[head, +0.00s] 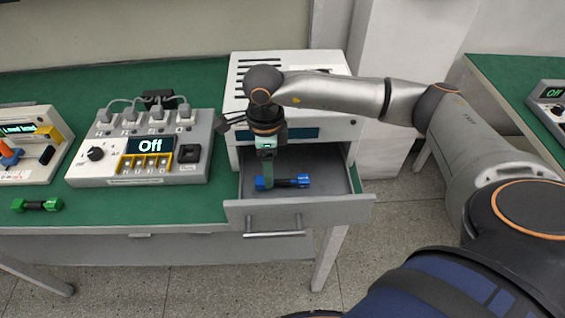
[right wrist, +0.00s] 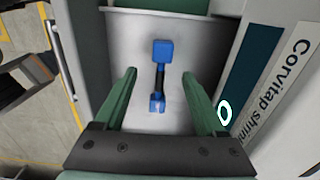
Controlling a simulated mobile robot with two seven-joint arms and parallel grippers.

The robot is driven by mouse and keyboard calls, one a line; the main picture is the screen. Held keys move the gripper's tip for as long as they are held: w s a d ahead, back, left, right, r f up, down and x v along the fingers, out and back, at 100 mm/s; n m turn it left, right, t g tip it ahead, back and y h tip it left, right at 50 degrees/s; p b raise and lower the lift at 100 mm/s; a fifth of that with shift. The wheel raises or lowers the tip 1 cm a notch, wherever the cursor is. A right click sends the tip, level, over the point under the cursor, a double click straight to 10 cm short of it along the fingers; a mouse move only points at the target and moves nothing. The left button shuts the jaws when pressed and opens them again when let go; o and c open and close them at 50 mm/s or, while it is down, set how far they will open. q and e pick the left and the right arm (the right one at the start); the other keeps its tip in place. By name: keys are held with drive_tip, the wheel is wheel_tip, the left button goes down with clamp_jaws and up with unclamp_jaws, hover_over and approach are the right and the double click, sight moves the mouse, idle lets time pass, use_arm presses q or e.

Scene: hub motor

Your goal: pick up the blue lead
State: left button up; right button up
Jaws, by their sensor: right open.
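The blue lead (head: 284,182) lies in the open drawer (head: 340,208) under the white machine. It has blue ends and a dark middle, and in the right wrist view the lead (right wrist: 159,76) lies on the drawer floor between and beyond my fingers. My right gripper (head: 267,180) points down into the drawer, above the lead and partly covering it in the head view. In the right wrist view the right gripper (right wrist: 158,75) has its two green fingers wide apart with nothing between them held. My left gripper is not in view.
The white machine (head: 330,68) stands right behind the drawer. A power unit (head: 140,170) with an "Off" display and several plugs stands on the green table (head: 110,213) to the left. A green lead (head: 37,205) lies at the table's left front. Another table is at the right.

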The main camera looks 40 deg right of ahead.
sight(282, 182)
drive_tip(key=f, duration=0.4)
drive_tip(key=shift+w+a+f, duration=0.15)
drive_tip(key=shift+w, duration=0.1)
drive_tip(key=shift+c, duration=0.3)
clamp_jaws()
